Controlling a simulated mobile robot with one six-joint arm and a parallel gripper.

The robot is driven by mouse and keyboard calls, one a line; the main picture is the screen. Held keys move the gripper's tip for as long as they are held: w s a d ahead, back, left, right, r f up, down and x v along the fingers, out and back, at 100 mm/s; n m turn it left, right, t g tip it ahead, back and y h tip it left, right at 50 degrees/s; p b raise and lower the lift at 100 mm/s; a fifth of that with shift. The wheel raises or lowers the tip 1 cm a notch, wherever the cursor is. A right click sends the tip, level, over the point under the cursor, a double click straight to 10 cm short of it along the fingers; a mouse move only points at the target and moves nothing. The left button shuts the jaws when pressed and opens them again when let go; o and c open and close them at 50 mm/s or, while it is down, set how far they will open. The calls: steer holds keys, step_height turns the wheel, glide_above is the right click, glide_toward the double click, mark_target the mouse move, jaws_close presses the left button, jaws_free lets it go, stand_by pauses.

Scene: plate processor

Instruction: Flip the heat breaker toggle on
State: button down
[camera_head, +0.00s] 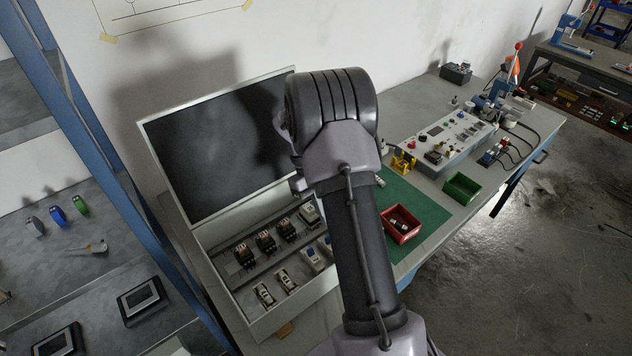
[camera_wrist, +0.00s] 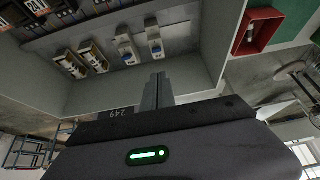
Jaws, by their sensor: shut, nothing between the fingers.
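An open electrical cabinet (camera_head: 240,318) on the bench holds a lower row of small breakers. Two pale ones with dark parts, a left one (camera_head: 265,294) and a right one (camera_head: 287,280), sit beside two with blue parts, a left one (camera_head: 311,258) and another partly behind my arm. In the wrist view the blue-marked breakers (camera_wrist: 125,48) (camera_wrist: 155,42) stand just beyond my gripper (camera_wrist: 158,90). My gripper is shut and empty, apart from the breakers. Labels and toggle positions are too small to read, so I cannot tell which is the heat breaker. My arm hides my gripper in the head view.
Black contactors (camera_head: 266,241) fill the upper row. The cabinet's raised dark door (camera_head: 215,140) stands behind, and its side walls bound the space around the breakers. A red bin (camera_head: 402,226) and a green bin (camera_head: 462,188) stand to the right. A blue rack post (camera_head: 105,150) is at left.

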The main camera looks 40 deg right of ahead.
steer(key=p+v, duration=0.3)
steer(key=v, duration=0.9)
steer(key=shift+w+r, duration=0.1)
